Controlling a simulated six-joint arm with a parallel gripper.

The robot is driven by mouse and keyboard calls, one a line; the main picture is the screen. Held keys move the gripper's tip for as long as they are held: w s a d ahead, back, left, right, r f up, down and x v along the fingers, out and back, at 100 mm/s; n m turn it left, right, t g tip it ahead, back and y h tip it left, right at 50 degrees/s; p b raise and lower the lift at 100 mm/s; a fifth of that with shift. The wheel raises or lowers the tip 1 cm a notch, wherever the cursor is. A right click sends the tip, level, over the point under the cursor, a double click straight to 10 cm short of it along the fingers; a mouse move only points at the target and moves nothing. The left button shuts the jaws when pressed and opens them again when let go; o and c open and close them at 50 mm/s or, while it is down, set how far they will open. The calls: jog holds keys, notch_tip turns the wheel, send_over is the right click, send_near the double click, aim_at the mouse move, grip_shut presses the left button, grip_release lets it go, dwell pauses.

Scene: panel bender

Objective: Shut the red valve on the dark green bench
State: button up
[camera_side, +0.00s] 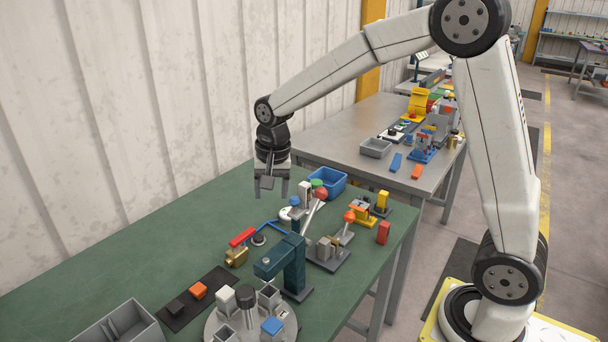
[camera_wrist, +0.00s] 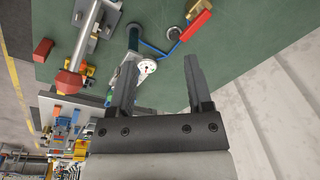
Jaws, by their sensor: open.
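The red valve (camera_side: 240,241) stands on the dark green bench (camera_side: 150,245), with a brass body and a red lever handle. In the wrist view the red handle (camera_wrist: 196,25) shows near the top, just right of centre, with part of the brass body beside it. My gripper (camera_side: 271,194) hangs above the far part of the bench, pointing down, behind and to the right of the valve and apart from it. In the wrist view my gripper (camera_wrist: 158,85) has its two fingers spread with nothing held between them.
A dark green press-like fixture (camera_side: 290,262) stands right of the valve. A blue bin (camera_side: 328,182) sits near the bench's far end. A black strip with an orange block (camera_side: 198,291) and a grey tray (camera_side: 120,326) lie nearer. The bench along the wall is clear.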

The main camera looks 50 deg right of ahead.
jog(key=w+d+f+m+g, duration=0.1)
jog(key=w+f+m, duration=0.1)
jog(key=w+m, duration=0.6)
send_over(246, 232)
jog(key=shift+m, duration=0.3)
notch_tip(246, 232, down, 8)
jog(key=shift+r, duration=0.2)
jog(key=shift+f, duration=3.9)
jog(key=shift+c, duration=0.2)
grip_shut()
jog(key=shift+r, duration=0.1)
